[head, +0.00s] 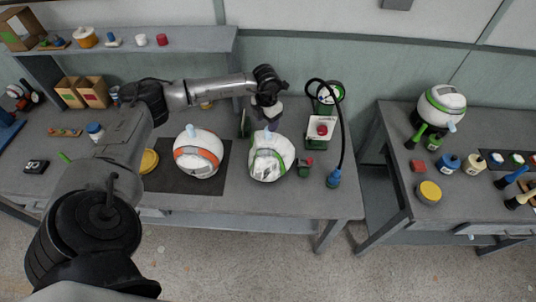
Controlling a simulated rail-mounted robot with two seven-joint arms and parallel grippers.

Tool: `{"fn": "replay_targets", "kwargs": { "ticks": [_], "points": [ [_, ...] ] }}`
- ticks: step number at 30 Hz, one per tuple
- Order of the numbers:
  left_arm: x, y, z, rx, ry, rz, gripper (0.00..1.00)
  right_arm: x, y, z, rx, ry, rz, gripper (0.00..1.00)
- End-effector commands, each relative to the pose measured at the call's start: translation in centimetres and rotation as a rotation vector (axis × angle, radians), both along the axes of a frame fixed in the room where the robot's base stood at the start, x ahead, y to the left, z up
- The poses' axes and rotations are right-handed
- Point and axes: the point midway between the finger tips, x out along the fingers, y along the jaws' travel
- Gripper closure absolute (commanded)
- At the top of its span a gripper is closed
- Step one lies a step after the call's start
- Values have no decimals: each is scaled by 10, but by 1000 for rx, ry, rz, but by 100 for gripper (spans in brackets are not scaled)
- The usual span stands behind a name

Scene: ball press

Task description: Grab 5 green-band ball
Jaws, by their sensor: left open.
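A white ball with a green band (268,160) sits on the left workbench, near its front edge. My left gripper (270,124) is open just behind and above this ball, pointing down. I cannot tell whether its fingers touch the ball. A second green-band ball (441,105) sits at the back of the right workbench, well away from the gripper. A white ball with an orange band (198,153) stands left of the first green-band ball, on a dark mat (215,185). My right gripper is not in view.
A green pump-like device (321,130) with a black hose stands right of the near ball, beside a small green-and-red item (305,167). Several jars and tools lie on the right workbench (465,210). A gap separates the benches. A shelf (180,42) hangs at back left.

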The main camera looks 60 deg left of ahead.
Motion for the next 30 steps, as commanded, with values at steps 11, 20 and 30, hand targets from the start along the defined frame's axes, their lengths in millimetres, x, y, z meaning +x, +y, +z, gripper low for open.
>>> {"fn": "replay_targets", "kwargs": {
  "ticks": [11,20,30],
  "points": [
    [3,-4,-38,-1,1,1,43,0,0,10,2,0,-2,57],
    [3,-3,-54,-1,-1,0,43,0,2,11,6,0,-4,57],
    [3,-3,-54,0,-1,0,61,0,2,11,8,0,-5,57]
  ]
}}
